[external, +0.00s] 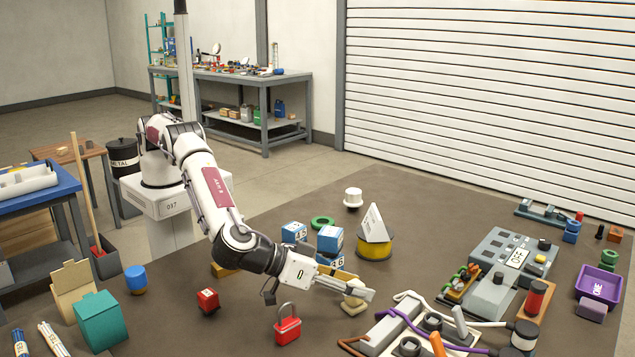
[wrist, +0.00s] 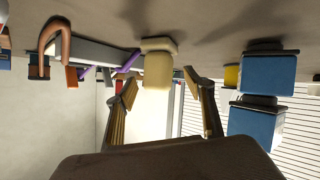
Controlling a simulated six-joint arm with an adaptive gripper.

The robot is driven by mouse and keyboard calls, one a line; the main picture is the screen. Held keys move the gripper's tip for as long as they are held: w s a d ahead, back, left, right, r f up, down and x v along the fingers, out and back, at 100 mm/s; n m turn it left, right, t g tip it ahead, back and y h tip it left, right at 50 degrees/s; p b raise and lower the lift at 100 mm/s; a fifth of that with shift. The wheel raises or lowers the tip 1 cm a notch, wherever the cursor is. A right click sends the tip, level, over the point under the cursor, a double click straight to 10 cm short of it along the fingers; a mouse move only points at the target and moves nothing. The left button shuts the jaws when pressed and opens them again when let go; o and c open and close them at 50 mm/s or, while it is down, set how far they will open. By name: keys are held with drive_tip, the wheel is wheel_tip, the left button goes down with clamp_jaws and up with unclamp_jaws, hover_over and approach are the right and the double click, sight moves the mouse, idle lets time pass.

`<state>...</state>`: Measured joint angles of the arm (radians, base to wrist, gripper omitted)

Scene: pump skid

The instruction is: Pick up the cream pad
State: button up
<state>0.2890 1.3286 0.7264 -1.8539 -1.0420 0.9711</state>
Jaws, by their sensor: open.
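The cream pad (external: 354,304) stands on the brown table in the external view, close to my fingertips. It has a wider base and a narrower block above it. In the wrist view, which is upside down, the cream pad (wrist: 158,68) shows ahead, between the two fingers in the picture. My gripper (external: 364,287) is low over the table, and its fingers partly cover the pad in the external view. In the wrist view my gripper (wrist: 161,82) is open, with nothing held. Whether a finger touches the pad cannot be told.
A red padlock (external: 288,325) stands left of the pad. Blue-and-white boxes (external: 330,240) and a yellow spool (external: 375,245) stand behind my gripper. A grey block (external: 388,332) with hoses lies right of the pad. Clear table lies between the padlock and the pad.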

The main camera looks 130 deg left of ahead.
sight(355, 282)
drive_tip(key=shift+a, duration=0.1)
idle(0.5)
drive_tip(key=c, duration=1.4)
drive_tip(key=shift+c, duration=0.2)
drive_tip(key=shift+r, duration=5)
